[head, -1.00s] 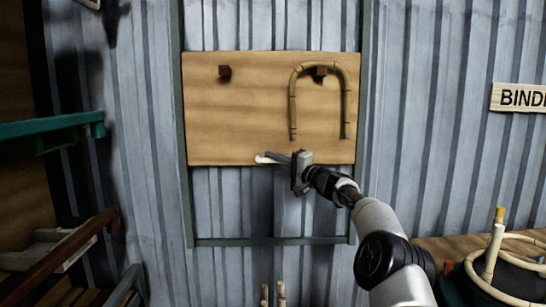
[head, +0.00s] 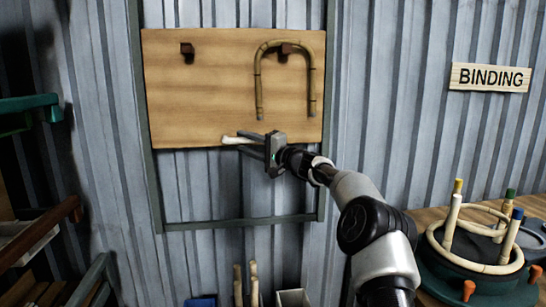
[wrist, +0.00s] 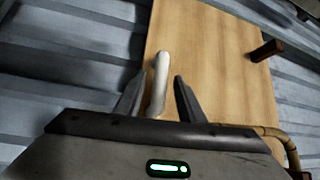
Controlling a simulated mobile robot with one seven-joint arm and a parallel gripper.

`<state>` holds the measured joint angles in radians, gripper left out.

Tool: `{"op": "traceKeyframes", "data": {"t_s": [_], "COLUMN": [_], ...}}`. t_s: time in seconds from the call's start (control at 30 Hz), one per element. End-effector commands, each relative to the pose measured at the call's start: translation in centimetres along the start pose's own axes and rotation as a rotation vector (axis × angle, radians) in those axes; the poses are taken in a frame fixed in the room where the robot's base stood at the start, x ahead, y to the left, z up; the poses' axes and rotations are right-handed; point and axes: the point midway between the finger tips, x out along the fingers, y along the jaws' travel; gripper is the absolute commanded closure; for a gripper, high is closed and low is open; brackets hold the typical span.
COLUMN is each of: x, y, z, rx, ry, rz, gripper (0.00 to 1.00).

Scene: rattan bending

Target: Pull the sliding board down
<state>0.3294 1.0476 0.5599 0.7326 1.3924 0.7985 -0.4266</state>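The sliding board (head: 205,90) is a flat wooden panel in the upper part of a grey frame on the corrugated wall. It fills much of the wrist view (wrist: 220,75). A pale, rod-like handle (head: 232,140) sticks out near its lower edge, left of my gripper (head: 245,142) in the head view. In the wrist view the handle (wrist: 161,75) lies between the two fingers of my gripper (wrist: 158,95), with gaps visible on both sides. The fingers are apart.
A bent rattan arch (head: 258,80) hangs on one of two dark pegs, the other peg (head: 187,50) being bare. The frame is empty below the board down to its bottom bar (head: 240,223). A round green-rimmed container (head: 480,285) stands at lower right.

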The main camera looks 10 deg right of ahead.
Motion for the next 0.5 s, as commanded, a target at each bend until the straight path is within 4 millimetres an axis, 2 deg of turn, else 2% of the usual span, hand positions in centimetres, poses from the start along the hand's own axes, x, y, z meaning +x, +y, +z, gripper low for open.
{"op": "traceKeyframes", "data": {"t_s": [0.3,0.5], "x": [-7.7,-12.0], "y": [0.1,0.1], "z": [-0.1,0.0], "rx": [0.0,0.001], "ry": [0.004,0.001], "rz": [0.002,0.002], "gripper": [0.64,0.64]}}
